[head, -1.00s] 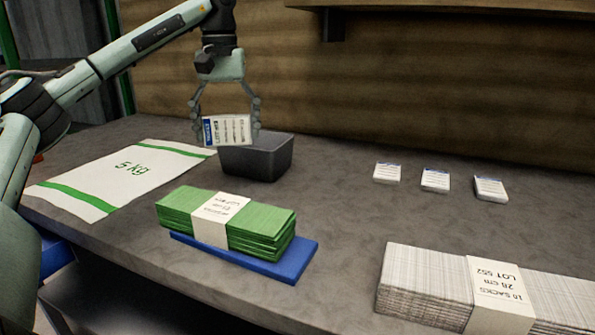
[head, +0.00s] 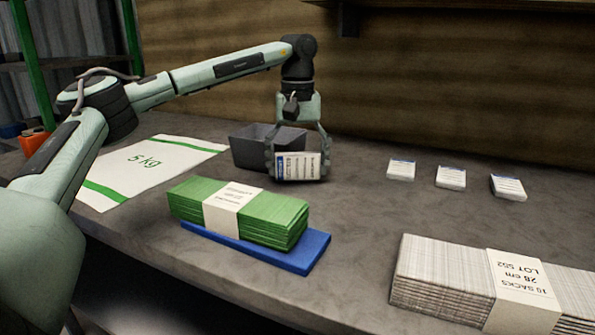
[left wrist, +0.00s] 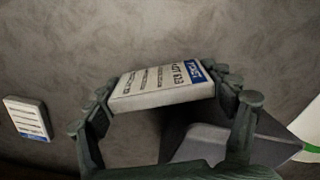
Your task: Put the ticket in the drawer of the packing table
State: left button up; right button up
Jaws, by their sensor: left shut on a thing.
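My left gripper (head: 298,168) is shut on a white ticket with a blue end (head: 300,167), gripping it by its two ends. The ticket is in front of the right part of the grey bin in the head view. In the left wrist view the ticket (left wrist: 160,84) sits between the fingers (left wrist: 168,98) with the grey table surface beyond it. The packing table (head: 350,225) fills the middle of the head view. Its drawer cannot be made out. My right gripper is not in view.
A dark grey bin (head: 255,147) stands behind the ticket. A green sack bundle (head: 270,214) lies on a blue board (head: 312,252). A 5 kg sack (head: 165,158) lies left. Several small white packs, one here (head: 400,170), and a banded grey bundle (head: 440,275) lie right.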

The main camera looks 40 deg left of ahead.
pick_arm(q)
jog(key=shift+f, duration=0.5)
jog(key=shift+f, duration=0.15)
jog(key=o, duration=1.2)
